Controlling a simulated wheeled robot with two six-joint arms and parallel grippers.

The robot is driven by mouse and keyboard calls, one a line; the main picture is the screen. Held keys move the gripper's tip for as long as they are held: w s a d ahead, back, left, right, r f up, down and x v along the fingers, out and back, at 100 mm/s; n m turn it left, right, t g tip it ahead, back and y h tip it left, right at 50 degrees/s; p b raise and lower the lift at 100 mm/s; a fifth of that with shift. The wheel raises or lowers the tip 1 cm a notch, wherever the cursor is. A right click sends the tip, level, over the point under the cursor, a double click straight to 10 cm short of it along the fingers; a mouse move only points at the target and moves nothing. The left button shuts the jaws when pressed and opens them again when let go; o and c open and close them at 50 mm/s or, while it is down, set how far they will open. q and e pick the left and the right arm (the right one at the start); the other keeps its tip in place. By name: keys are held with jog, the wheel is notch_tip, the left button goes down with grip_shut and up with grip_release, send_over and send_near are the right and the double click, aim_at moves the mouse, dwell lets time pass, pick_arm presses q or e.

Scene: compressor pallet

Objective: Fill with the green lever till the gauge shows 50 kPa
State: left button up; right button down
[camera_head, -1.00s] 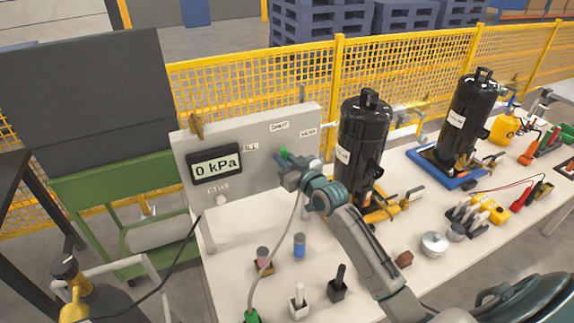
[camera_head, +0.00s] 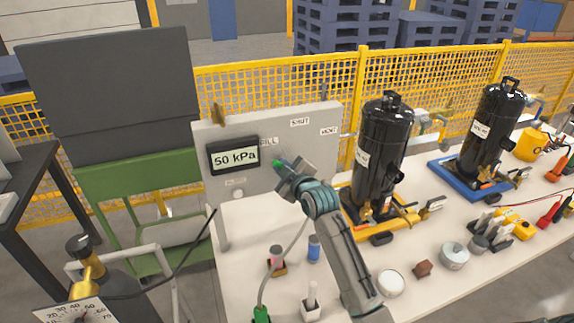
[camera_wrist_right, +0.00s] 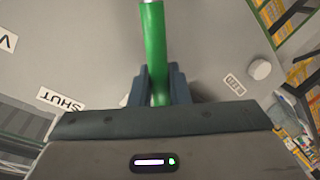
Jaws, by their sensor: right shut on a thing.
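The gauge (camera_head: 234,156) on the grey panel (camera_head: 212,135) reads 50 kPa in the head view. The green lever (camera_head: 277,163) is on the panel beside the gauge, near the FILL label (camera_head: 269,141). My right gripper (camera_head: 283,168) is at the lever and hides part of it. In the right wrist view the green lever (camera_wrist_right: 154,50) runs down between the fingers of my right gripper (camera_wrist_right: 155,88), which is shut on it. My left gripper is not in view.
Labels SHUT (camera_head: 300,122) and VENT (camera_head: 329,131) are on the panel. Two black compressors (camera_head: 383,155) (camera_head: 494,130) stand on the table to the right. Small blocks and tins lie in front. A hose (camera_head: 283,265) runs down near my right arm.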

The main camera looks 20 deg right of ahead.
jog(key=shift+a+f+n, duration=0.2)
jog(key=shift+f+n, duration=0.1)
dwell(0.4)
jog(key=c, duration=1.4)
grip_release()
jog(key=s+r+b, duration=0.1)
jog(key=s+b, duration=0.2)
jog(key=s, duration=0.7)
jog(key=shift+s+d+r, duration=0.3)
jog(key=shift+s+d, duration=0.05)
jog(key=shift+f, duration=0.1)
